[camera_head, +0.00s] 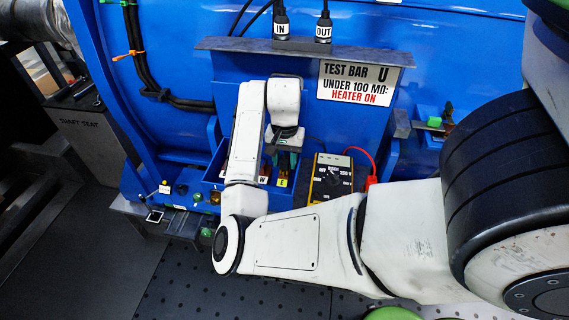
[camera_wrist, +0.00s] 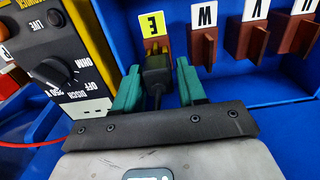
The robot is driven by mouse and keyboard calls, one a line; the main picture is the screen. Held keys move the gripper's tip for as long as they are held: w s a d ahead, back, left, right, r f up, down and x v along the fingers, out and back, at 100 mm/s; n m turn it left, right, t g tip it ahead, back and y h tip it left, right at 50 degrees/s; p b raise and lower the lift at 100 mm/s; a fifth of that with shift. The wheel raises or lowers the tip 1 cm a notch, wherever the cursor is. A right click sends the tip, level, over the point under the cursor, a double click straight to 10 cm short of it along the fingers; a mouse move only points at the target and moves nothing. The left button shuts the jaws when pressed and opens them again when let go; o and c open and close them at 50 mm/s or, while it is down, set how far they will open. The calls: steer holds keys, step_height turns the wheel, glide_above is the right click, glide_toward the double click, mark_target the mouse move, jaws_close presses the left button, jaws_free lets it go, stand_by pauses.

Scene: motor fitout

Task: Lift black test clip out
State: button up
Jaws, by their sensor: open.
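The black test clip (camera_wrist: 157,70) sits at the brown terminal post under the yellow E label (camera_wrist: 153,24) in the wrist view. A thin black stem or lead runs from it toward my palm. My gripper (camera_wrist: 160,82) is open, with one green-padded finger on each side of the clip. The left finger looks a little apart from it; whether the right finger touches cannot be told. In the head view my gripper (camera_head: 286,158) points down into the blue terminal box, and my wrist and fingers hide the clip there.
A yellow and black tester (camera_head: 331,179) stands right of the terminals, with a red lead and red clip (camera_head: 371,181). Other brown posts (camera_wrist: 203,47) line the blue box. A ledge with IN and OUT plugs (camera_head: 300,47) and a test bar sign (camera_head: 360,82) are above.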

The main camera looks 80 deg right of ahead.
steer(key=c, duration=0.7)
steer(key=shift+c, duration=0.2)
steer(key=shift+r, duration=0.15)
steer(key=shift+r, duration=0.2)
step_height(320, 180, up, 3)
steer(key=shift+s+a+r, duration=0.1)
steer(key=s+a+r+p, duration=0.2)
steer(key=s+a+r, duration=0.6)
steer(key=s, duration=0.3)
steer(key=shift+a+r+p, duration=0.2)
steer(key=shift+r+p, duration=0.15)
steer(key=shift+r, duration=0.2)
